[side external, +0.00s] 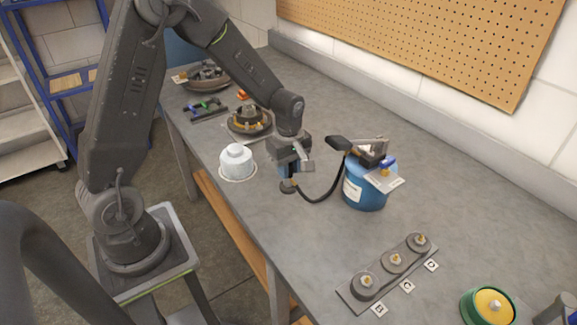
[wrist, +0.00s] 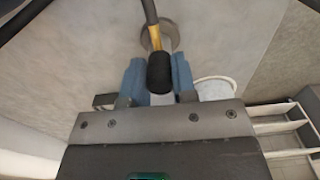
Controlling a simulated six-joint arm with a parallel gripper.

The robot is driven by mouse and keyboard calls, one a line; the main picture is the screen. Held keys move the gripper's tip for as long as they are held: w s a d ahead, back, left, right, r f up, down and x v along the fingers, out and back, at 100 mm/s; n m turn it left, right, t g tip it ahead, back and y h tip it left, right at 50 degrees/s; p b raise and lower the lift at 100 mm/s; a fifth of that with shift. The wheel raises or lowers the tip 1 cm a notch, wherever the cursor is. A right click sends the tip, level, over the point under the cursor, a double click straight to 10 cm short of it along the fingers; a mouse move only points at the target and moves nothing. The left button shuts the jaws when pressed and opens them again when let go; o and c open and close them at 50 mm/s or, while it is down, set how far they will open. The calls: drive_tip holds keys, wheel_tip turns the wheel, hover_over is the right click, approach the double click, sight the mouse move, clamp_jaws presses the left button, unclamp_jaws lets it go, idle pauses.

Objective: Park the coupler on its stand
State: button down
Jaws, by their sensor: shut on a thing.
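My gripper (side external: 287,176) points down over the bench, left of the blue canister. In the wrist view its blue fingers (wrist: 158,82) are closed on the coupler's black grip (wrist: 160,72). A brass neck (wrist: 155,38) and a grey round piece (wrist: 172,30) show beyond the grip. A dark round piece (side external: 288,187) also shows just below the fingers in the side view; I cannot tell whether it touches the bench. A black hose (side external: 325,193) runs from there up to a black fitting (side external: 338,143) by the canister. I cannot tell which thing is the stand.
The blue canister (side external: 364,192) carries a metal bracket on top, close right of my gripper. A white domed container (side external: 237,161) stands left. A plate with three round ports (side external: 392,262) lies in front. Round fixtures (side external: 249,121) stand behind. Bare bench lies between gripper and plate.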

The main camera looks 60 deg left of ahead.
drive_tip(key=shift+c, duration=2.2)
unclamp_jaws()
drive_tip(key=shift+r, duration=3.55)
drive_tip(key=s+d+r+m+t, duration=0.2)
drive_tip(key=s+d+r+m, duration=0.2)
drive_tip(key=s+r+m, duration=0.2)
drive_tip(key=s+d+r+m+t, duration=0.3)
drive_tip(key=s+r+m, duration=0.4)
drive_tip(key=s+m, duration=0.4)
drive_tip(key=shift+s+d+r+m+t, duration=0.2)
drive_tip(key=shift+d+r+m+t, duration=0.1)
drive_tip(key=shift+d+m, duration=0.15)
